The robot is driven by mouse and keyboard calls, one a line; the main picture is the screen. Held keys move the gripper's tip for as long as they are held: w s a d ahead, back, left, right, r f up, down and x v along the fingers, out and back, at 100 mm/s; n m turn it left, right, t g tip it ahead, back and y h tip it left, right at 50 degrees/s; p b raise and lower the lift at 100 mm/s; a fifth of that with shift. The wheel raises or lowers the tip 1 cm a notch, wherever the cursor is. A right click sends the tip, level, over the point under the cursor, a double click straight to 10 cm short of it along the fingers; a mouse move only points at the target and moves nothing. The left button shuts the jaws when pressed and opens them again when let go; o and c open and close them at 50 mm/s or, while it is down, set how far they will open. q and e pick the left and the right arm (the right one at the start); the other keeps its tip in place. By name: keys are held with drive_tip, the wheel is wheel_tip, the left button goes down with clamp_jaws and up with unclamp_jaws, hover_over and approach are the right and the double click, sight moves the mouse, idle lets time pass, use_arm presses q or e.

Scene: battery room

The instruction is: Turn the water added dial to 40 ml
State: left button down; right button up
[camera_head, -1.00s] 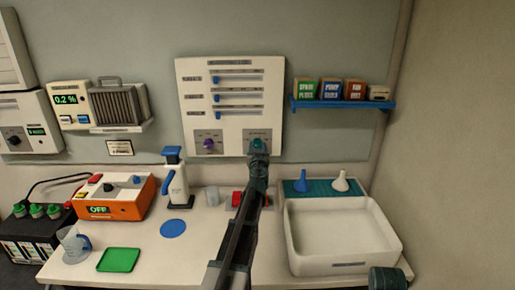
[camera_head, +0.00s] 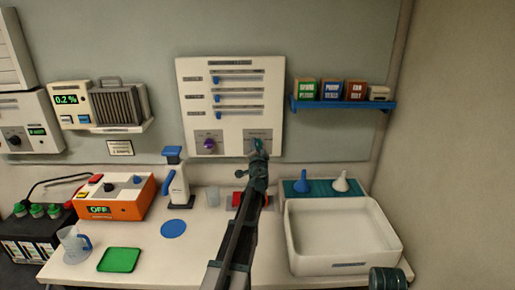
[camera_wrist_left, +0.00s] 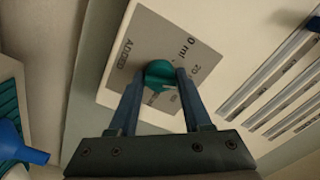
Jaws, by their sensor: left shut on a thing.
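The water added dial (camera_wrist_left: 160,74) is a teal knob on a grey label plate (camera_wrist_left: 190,45) at the lower right of the white wall panel (camera_head: 232,80). In the wrist view "ADDED", "0 ml" and "20" can be read on the plate; the other marks are hidden or too small. My left gripper (camera_wrist_left: 158,85) is shut on the dial, one finger on each side of it. In the head view my left gripper (camera_head: 258,150) covers most of the dial. The dial's exact setting cannot be read. My right gripper is not clearly in view.
A purple dial (camera_head: 209,144) sits to the left on the same panel, below several sliders with blue handles. Below are a white sink tray (camera_head: 345,267) with funnels behind it, a blue-handled dispenser (camera_head: 178,182) and an orange box (camera_head: 118,207). A blue shelf (camera_head: 340,104) holds small boxes.

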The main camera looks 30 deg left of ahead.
use_arm(q)
drive_tip(key=shift+m, duration=4.5)
drive_tip(key=shift+c, duration=1.8)
unclamp_jaws()
drive_tip(key=v, duration=1.4)
drive_tip(key=shift+a, duration=0.1)
